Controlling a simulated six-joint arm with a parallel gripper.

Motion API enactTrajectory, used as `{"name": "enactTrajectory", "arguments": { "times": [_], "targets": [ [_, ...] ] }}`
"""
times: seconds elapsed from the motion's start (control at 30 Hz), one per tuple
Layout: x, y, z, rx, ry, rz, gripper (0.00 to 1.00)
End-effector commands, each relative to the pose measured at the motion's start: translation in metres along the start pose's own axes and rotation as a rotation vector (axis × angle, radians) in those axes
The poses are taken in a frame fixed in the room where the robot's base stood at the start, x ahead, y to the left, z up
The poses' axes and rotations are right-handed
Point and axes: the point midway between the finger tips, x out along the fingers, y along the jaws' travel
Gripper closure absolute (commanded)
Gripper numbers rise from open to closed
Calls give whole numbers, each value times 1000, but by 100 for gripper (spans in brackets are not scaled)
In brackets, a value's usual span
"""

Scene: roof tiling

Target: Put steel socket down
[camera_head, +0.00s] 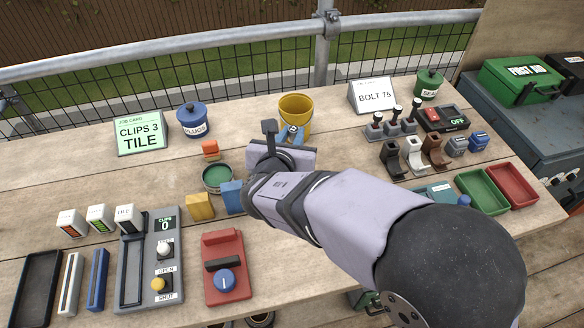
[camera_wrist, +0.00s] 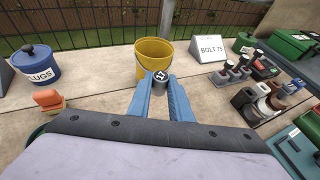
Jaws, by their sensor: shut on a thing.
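My gripper (camera_wrist: 160,88) is shut on the steel socket (camera_wrist: 160,76), a short grey cylinder with a dark star-shaped opening in its top. It is held between the two blue fingertips, a little in front of the yellow bucket (camera_wrist: 154,58). In the head view the socket (camera_head: 291,130) shows as a small piece at the bucket's near side, partly hidden by my gripper (camera_head: 290,137). The bucket (camera_head: 296,112) stands upright with its handle hanging down in front. I cannot tell how high the socket is above the table.
The blue PLUGS pot (camera_head: 194,122) stands farther back. Levers (camera_head: 396,122) and hooked pieces (camera_head: 412,155) crowd the right. Bare table (camera_head: 250,130) lies left of the bucket.

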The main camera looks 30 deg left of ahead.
Motion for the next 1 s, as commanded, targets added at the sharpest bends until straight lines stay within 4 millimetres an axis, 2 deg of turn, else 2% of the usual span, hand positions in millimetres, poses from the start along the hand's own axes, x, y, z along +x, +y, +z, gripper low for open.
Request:
{"name": "enactTrajectory", "arguments": {
  "times": [0.33, 0.7, 1.0],
  "targets": [
    [1, 3, -8, -15, 1, 36, 100],
    [20, 3, -55, -16, 3, 35, 100],
    [25, 3, -64, -14, 0, 35, 100]
  ]
}}
